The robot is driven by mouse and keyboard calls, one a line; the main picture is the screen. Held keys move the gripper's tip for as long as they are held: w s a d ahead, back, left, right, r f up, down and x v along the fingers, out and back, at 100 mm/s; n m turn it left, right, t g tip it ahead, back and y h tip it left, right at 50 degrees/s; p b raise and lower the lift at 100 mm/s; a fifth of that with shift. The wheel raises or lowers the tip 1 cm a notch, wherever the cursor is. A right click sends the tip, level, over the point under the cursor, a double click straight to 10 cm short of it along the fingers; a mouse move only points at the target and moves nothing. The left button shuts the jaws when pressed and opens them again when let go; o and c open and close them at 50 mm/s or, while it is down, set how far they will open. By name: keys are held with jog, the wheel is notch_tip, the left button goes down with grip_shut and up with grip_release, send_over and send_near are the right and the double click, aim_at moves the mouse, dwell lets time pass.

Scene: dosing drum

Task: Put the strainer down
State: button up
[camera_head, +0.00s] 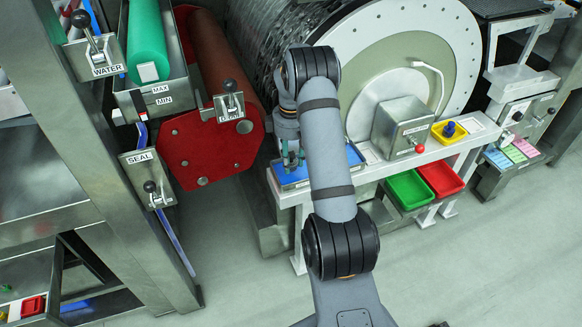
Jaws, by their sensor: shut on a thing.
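My gripper (291,157) points down over a blue tray (293,180) at the left end of the white bench (372,170). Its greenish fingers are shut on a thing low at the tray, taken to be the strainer. The strainer itself cannot be made out at this size, and my arm hides part of the area. I cannot tell whether it touches the tray.
A grey box with a red knob (402,126) and a yellow tray (449,132) stand to the right on the bench. Green (409,189) and red (441,178) bins hang at its front. A red roller frame (209,150) stands left. The floor in front is clear.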

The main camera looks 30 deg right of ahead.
aim_at(291, 178)
notch_tip(291, 178, down, 4)
jog(key=shift+w+f, duration=0.1)
dwell(0.4)
jog(key=shift+s+a+f+b, duration=0.1)
jog(key=shift+s+f+b, duration=0.2)
jog(key=shift+f+b, duration=0.15)
jog(key=o, duration=1.2)
jog(key=shift+f, duration=0.25)
jog(key=shift+c, duration=0.2)
jog(key=r, duration=0.4)
jog(key=r+p, duration=0.1)
jog(key=r, duration=0.8)
jog(key=shift+w+r, duration=0.25)
jog(key=shift+r, duration=0.05)
